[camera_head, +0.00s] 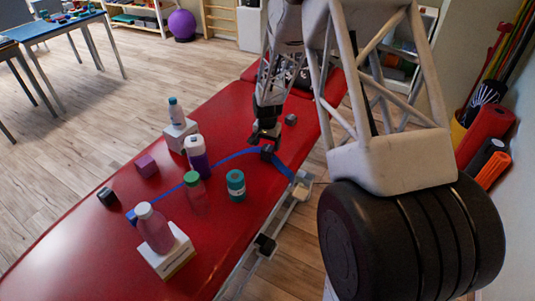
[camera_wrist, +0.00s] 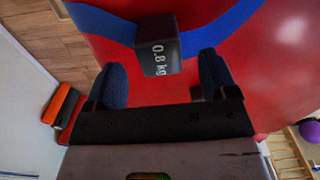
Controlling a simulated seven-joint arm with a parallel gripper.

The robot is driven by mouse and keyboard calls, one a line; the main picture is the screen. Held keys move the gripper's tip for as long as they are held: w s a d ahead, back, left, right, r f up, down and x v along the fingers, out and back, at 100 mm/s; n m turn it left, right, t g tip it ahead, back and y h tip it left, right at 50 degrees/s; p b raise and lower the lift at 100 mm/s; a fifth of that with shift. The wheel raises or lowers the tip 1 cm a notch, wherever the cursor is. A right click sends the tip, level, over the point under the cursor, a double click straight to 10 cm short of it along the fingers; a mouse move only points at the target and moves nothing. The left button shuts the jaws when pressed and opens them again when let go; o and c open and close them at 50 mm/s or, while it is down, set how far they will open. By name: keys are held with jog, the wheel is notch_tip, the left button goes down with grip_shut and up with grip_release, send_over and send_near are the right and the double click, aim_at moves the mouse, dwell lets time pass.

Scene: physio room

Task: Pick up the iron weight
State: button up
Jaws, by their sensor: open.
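A dark grey block marked "0.8 kg" (camera_wrist: 158,45), which looks like the iron weight, shows in the wrist view between and just beyond my fingertips. My gripper (camera_wrist: 160,68) is open, with one blue-padded finger on each side of the block and visible gaps between. In the head view my gripper (camera_head: 264,138) points down just above this dark block (camera_head: 267,152), which sits on the red treatment table (camera_head: 100,255) by a blue band. I cannot tell how much height separates them.
Other dark blocks (camera_head: 290,119) and (camera_head: 107,197) and a purple cube (camera_head: 146,166) lie on the table. A teal jar (camera_head: 236,186), a green-capped bottle (camera_head: 194,192) and a purple-and-white bottle (camera_head: 196,157) stand left of my gripper. The blue band (camera_head: 232,157) runs across the table.

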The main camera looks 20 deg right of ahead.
aim_at(268, 147)
jog(key=shift+w+d+f, duration=0.1)
jog(key=shift+f, duration=2.35)
grip_shut()
